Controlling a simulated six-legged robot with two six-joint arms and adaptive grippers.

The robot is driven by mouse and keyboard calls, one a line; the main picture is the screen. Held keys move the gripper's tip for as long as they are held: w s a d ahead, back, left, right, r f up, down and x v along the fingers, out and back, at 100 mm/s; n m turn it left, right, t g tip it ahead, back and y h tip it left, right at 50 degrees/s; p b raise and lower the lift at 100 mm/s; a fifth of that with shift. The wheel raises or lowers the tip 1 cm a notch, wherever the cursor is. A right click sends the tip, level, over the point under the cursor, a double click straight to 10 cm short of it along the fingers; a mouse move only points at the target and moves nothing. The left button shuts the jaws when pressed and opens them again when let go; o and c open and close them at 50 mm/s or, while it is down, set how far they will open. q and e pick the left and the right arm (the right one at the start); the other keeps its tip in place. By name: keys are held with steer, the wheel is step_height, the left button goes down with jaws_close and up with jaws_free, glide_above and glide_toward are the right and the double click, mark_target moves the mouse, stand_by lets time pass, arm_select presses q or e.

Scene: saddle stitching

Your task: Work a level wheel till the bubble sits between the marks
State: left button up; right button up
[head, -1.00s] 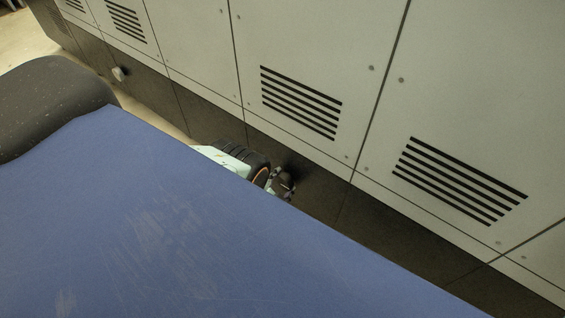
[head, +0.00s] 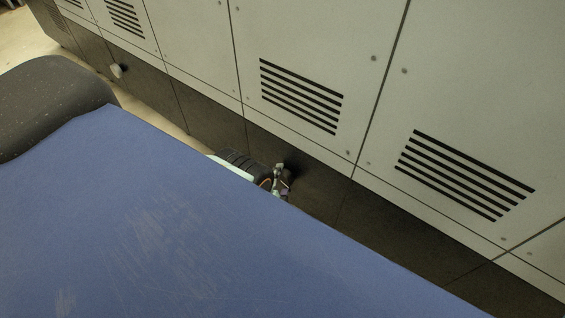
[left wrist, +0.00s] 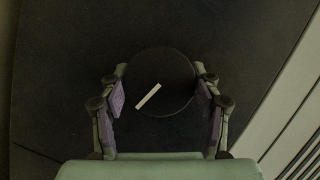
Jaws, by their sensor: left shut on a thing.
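A round black wheel (left wrist: 178,72) with a short white line on its face shows in the left wrist view. My left gripper (left wrist: 160,88) is shut on the wheel, one purple-padded finger at each side. In the head view my left gripper (head: 280,182) is small, low at the dark plinth of the grey cabinets, and the wheel is too small and dark there to make out. A blue surface in the foreground hides most of that arm. No bubble or marks can be seen in either view. My right gripper is not in view.
Grey cabinet panels (head: 310,40) with black vent slots stand behind the gripper, above a dark plinth (head: 390,235). A small pale knob (head: 116,71) sticks out at the plinth farther left. A strip of light floor (head: 150,112) lies in front of it.

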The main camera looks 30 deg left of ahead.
arm_select(q)
steer(key=shift+a, duration=0.1)
steer(key=o, duration=1.1)
steer(key=shift+o, duration=0.2)
steer(key=v, duration=1.2)
steer(key=shift+w, duration=0.15)
steer(key=x, duration=1.1)
steer(key=shift+w+a+f, duration=0.1)
steer(key=shift+w+f, duration=0.05)
steer(key=shift+w, duration=0.25)
